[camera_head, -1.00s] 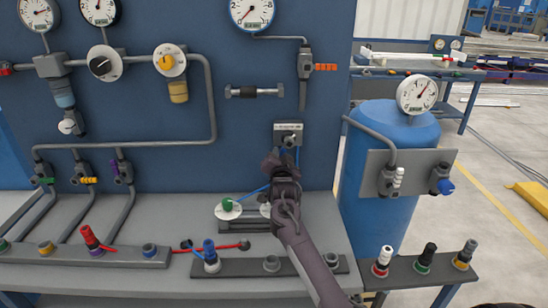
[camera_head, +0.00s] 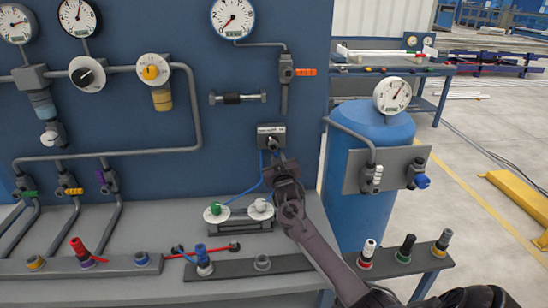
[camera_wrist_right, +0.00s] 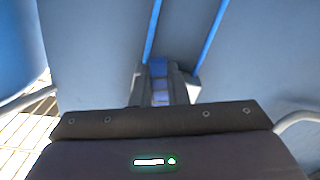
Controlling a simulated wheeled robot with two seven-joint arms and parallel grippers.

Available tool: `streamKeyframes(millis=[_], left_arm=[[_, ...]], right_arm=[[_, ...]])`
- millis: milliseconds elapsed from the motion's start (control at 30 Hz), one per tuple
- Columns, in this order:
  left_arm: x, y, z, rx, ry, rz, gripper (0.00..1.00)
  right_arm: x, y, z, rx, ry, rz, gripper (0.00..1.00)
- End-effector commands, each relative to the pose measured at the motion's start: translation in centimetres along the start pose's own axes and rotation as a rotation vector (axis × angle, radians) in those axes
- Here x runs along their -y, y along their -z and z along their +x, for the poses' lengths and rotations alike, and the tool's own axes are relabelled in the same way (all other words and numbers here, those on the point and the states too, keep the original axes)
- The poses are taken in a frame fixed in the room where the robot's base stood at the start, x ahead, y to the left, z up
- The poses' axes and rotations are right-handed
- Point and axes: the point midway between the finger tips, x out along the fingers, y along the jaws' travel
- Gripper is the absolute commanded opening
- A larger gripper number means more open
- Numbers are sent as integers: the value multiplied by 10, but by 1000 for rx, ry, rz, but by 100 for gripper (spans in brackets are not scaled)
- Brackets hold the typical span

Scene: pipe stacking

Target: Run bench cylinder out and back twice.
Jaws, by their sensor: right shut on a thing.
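A low unit on the bench (camera_head: 240,228), apparently the bench cylinder, carries round fittings with a green and a white top. Blue hoses run from it up to a small grey valve block (camera_head: 271,131) on the blue panel. My right gripper (camera_head: 279,160) is just below and right of the valve block's front, apparently shut on its lever, which the fingers mostly hide. In the right wrist view the fingers (camera_wrist_right: 160,85) are close together around a narrow bluish-grey part, with blue hoses on both sides. My left gripper is not in view.
A blue tank (camera_head: 368,170) with a gauge stands right of my right arm. Gauges and pipes fill the panel at left. Open floor lies at far right.

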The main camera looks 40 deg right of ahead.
Motion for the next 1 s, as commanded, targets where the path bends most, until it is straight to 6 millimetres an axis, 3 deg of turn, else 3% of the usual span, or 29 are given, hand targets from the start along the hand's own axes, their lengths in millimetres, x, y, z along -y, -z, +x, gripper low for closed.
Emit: streamKeyframes(millis=[500, 1000], left_arm=[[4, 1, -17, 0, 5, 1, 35], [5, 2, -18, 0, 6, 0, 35]], right_arm=[[-17, 3, 0, 2, 0, -329, 0], [-20, 3, 0, 1, 0, -386, 0]])
